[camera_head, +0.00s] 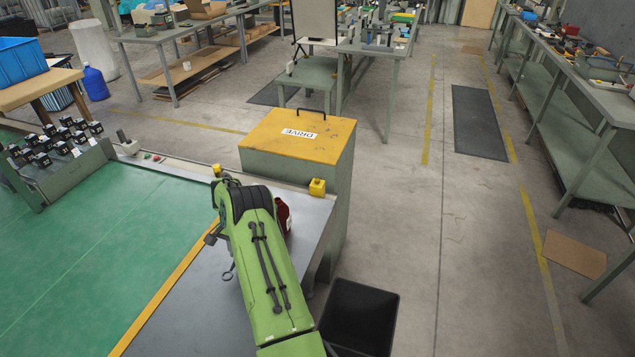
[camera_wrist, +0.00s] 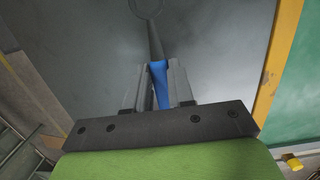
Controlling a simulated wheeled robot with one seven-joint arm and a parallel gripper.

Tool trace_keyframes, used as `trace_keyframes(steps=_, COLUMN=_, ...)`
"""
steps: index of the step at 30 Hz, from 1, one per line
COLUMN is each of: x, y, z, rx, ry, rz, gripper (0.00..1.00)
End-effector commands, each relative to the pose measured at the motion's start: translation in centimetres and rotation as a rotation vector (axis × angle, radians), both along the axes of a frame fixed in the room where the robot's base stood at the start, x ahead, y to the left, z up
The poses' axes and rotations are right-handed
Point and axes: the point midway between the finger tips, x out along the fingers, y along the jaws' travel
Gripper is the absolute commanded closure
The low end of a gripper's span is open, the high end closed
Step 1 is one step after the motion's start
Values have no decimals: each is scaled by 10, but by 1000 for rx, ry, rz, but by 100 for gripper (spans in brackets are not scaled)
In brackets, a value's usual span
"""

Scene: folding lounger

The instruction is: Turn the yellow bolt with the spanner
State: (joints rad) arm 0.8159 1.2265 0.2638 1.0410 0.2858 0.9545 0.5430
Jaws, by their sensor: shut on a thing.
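My gripper (camera_wrist: 159,84) is shut on the blue handle of the spanner (camera_wrist: 148,20). The grey shank and ring end point away from the jaws, toward the top of the wrist view. In the head view the ring end of the spanner (camera_head: 228,273) shows just below my gripper (camera_head: 212,238), over the grey bench top (camera_head: 190,300). A small yellow piece (camera_head: 217,170) stands at the bench's back edge, and a yellow block (camera_head: 317,187) stands at its back right corner. I cannot tell which, if either, is the yellow bolt. The spanner is apart from both.
A cabinet with a yellow top marked DRIVE (camera_head: 290,135) stands behind the bench. A dark red object (camera_head: 284,215) is partly hidden by my arm. A rack of black parts (camera_head: 60,150) stands left on the green surface (camera_head: 95,250). A black bin (camera_head: 362,312) is at the right.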

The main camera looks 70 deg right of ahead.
Motion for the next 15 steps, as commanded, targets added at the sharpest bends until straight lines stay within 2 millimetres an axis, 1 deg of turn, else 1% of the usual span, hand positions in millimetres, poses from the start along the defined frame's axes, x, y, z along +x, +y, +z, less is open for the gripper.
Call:
trace_keyframes(steps=1, x=0, y=0, z=7, rx=-1, ry=-1, rz=0, gripper=100)
trace_keyframes(steps=6, x=0, y=0, z=22, rx=-1, ry=-1, rz=0, gripper=100)
trace_keyframes(steps=15, x=0, y=0, z=23, rx=0, ry=0, rz=0, gripper=100)
